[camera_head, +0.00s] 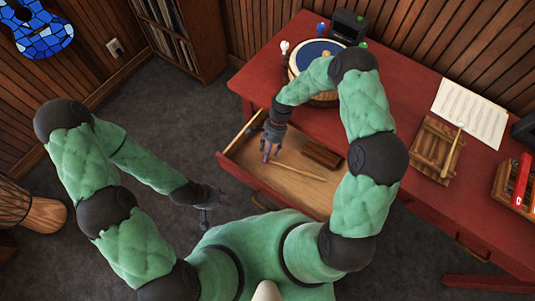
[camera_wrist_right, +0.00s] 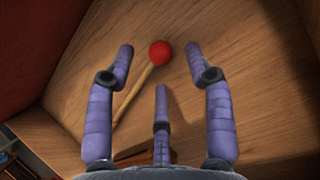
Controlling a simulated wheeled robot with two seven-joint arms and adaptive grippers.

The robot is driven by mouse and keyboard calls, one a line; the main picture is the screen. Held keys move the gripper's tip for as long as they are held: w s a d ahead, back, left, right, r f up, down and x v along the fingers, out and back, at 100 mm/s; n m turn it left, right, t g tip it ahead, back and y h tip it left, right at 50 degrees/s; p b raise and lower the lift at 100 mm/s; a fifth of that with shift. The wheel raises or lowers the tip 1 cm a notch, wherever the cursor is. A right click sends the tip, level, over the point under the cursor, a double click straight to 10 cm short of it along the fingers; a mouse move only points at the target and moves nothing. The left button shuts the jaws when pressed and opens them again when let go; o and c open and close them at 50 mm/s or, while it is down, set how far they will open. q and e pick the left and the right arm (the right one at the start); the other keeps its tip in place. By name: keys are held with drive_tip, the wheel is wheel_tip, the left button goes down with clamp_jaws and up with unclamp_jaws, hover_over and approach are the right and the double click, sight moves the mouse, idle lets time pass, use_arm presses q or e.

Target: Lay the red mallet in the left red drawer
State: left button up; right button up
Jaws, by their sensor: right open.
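The red mallet lies in the open left red drawer (camera_head: 238,169). Its pale wooden stick (camera_head: 302,173) runs across the bare wood floor in the head view, where its head is hidden behind my fingers. In the right wrist view its round red head (camera_wrist_right: 160,52) rests on the drawer floor, with the stick slanting to the lower left. My right gripper (camera_head: 267,157) points down over the left part of the drawer, its fingers (camera_wrist_right: 160,65) spread and empty around the head, apart from it. My left gripper (camera_head: 206,220) hangs left of the drawer; its finger state is unclear.
A dark brown block (camera_head: 321,154) lies in the drawer behind the stick. On the red table (camera_head: 400,95) are a blue-topped drum (camera_head: 314,51), white, blue and green knobs around it, a wooden board (camera_head: 431,153) with a stick, and sheet music (camera_head: 472,110).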

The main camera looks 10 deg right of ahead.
drive_tip(key=v, duration=1)
